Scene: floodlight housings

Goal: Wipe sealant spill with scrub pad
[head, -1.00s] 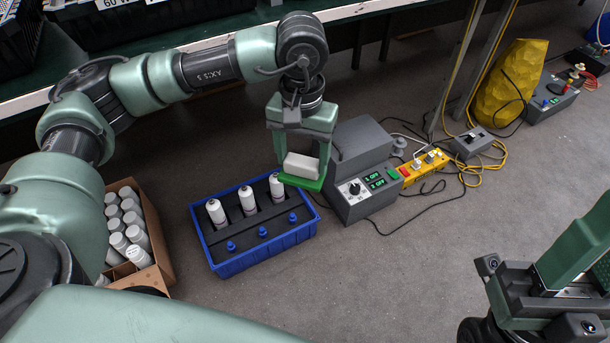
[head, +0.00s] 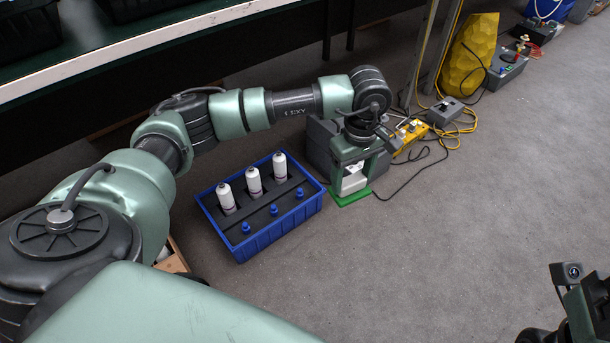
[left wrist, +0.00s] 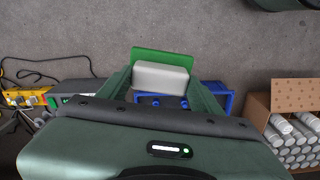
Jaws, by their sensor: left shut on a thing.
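The scrub pad, a white block (head: 353,180) on a flat green pad (head: 349,198), is held in my left gripper (head: 356,176). The gripper is shut on the white block, with the green side facing down. In the left wrist view the white block (left wrist: 161,77) sits between the fingers and the green pad (left wrist: 165,58) sticks out beyond it. The pad looks low over the grey floor; I cannot tell whether it touches. No sealant spill shows in either view. Only part of my right gripper (head: 582,306) shows at the lower right edge; its fingertips are not visible.
A blue crate (head: 243,254) with several white bottles and blue caps stands left of the pad. A grey box (head: 319,142) stands behind the gripper, with a yellow power strip (head: 410,133) and cables beyond. A carton of white cylinders (left wrist: 295,98) shows in the wrist view.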

